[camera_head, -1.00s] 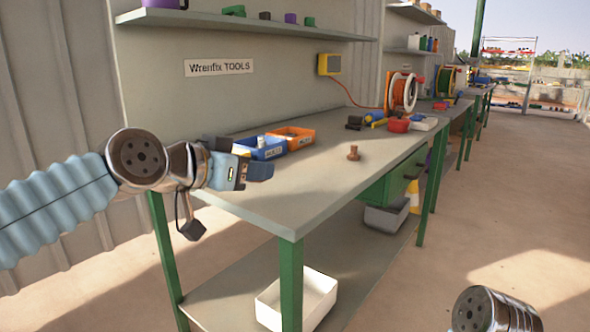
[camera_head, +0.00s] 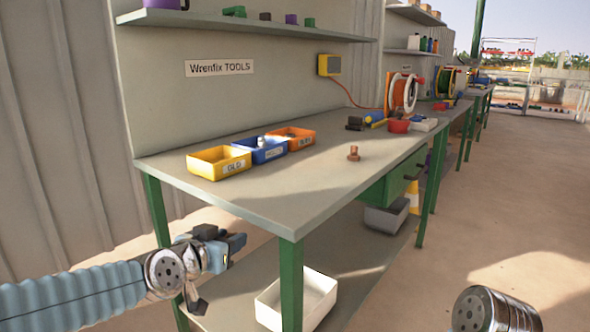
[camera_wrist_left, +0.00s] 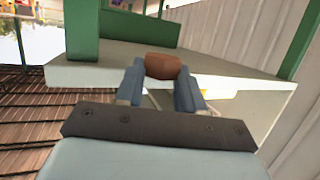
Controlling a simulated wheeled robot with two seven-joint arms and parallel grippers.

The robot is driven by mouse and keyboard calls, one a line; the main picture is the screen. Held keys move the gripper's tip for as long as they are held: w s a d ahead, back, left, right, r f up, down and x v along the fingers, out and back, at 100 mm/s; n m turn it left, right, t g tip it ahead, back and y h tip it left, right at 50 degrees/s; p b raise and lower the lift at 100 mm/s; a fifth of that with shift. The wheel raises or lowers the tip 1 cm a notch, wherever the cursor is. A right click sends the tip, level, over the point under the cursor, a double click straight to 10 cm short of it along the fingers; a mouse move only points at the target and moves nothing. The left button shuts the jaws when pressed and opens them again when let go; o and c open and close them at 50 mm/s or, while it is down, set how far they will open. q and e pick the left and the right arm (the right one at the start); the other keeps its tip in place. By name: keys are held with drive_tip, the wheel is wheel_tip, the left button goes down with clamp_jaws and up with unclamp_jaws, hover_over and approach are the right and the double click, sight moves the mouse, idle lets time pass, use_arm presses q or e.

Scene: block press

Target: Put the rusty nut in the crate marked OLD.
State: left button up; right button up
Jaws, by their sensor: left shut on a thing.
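The yellow crate (camera_head: 235,167) stands at the left front of the bench top, its front label reading OLD. I see nothing inside it. My left gripper (camera_head: 234,250) is low, off the bench's left end and below the top, apart from the crate. It is shut on a rusty brown piece, which I take for the rusty nut (camera_wrist_left: 162,67). The piece shows between the fingertips in the left wrist view; the head view does not show it clearly. My right gripper is out of view.
A blue crate (camera_head: 262,152) with a pale thing in it and an orange crate (camera_head: 294,140) stand beside the yellow one. A reddish-brown bolt-like piece (camera_head: 353,153) stands mid-bench. A white bin (camera_head: 318,290) is on the lower shelf. The front bench top is clear.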

use_arm(q)
drive_tip(key=w+a+f+n+y, duration=0.1)
drive_tip(key=w+a+f+y, duration=0.1)
drive_tip(key=f, duration=0.8)
drive_tip(key=w+a+f+n+y, duration=0.2)
drive_tip(key=a+f, duration=0.2)
drive_tip(key=f, duration=0.5)
drive_tip(key=shift+w+f+n+t+y, duration=0.2)
drive_tip(key=shift+f+n+t+y, duration=0.1)
drive_tip(key=shift+f, duration=0.05)
drive_tip(key=shift+a+r, duration=0.1)
drive_tip(key=shift+a, duration=0.05)
